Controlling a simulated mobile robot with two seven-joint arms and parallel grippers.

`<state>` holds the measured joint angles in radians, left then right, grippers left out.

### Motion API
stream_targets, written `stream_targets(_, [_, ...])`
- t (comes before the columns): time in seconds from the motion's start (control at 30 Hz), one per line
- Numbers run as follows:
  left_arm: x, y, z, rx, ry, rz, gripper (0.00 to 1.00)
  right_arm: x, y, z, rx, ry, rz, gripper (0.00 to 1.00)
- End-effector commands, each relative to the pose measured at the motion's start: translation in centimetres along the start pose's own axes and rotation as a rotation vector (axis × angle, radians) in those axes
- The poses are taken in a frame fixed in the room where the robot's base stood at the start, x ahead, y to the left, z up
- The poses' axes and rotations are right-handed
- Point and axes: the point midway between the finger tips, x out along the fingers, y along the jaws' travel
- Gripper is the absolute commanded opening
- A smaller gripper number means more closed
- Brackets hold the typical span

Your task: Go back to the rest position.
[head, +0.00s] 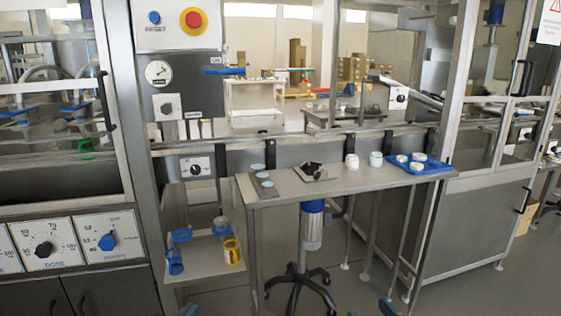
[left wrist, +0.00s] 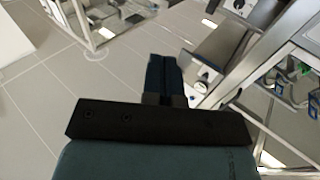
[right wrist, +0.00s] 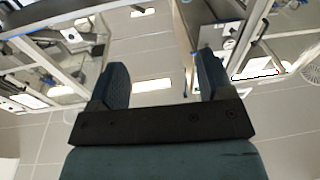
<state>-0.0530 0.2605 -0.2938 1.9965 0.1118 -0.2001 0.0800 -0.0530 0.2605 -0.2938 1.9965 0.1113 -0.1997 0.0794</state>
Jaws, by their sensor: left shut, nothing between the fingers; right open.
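My left gripper (left wrist: 164,62) is shut with its dark fingers together and nothing between them. Its tip shows at the bottom edge of the head view (head: 188,310), in front of the small side shelf. My right gripper (right wrist: 161,70) is open and empty, with its two fingers wide apart. Its fingertips just enter the bottom edge of the head view (head: 370,310), below the front of the work table. Both grippers appear clear of the table and shelf. Most of both arms is hidden in the head view.
The narrow work table (head: 330,185) carries white cups (head: 376,159), a blue tray (head: 430,171) with white pieces, and a dark device (head: 312,171). A lower shelf (head: 205,256) holds blue and yellow containers. A dosing machine with knobs (head: 44,249) stands left. Floor is open at lower right.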

Motion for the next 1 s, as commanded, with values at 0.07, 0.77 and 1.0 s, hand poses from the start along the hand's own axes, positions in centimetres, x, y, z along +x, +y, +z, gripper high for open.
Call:
stream_targets(0.07, [-3.6, 3.9, -0.4, -0.052, 0.01, 0.041, 0.0, -3.6, -3.9, -0.4, 0.052, 0.009, -0.041, 0.73])
stream_targets(0.77, [-14.5, 12.4, -8.9, -0.238, -0.021, 0.099, 0.0, -14.5, -12.4, -8.9, 0.24, -0.021, -0.099, 0.73])
stream_targets(1.0, [-14.3, 11.3, -10.4, -0.205, -0.136, 0.061, 0.0, -14.3, -11.3, -10.5, 0.206, -0.136, -0.062, 0.73])
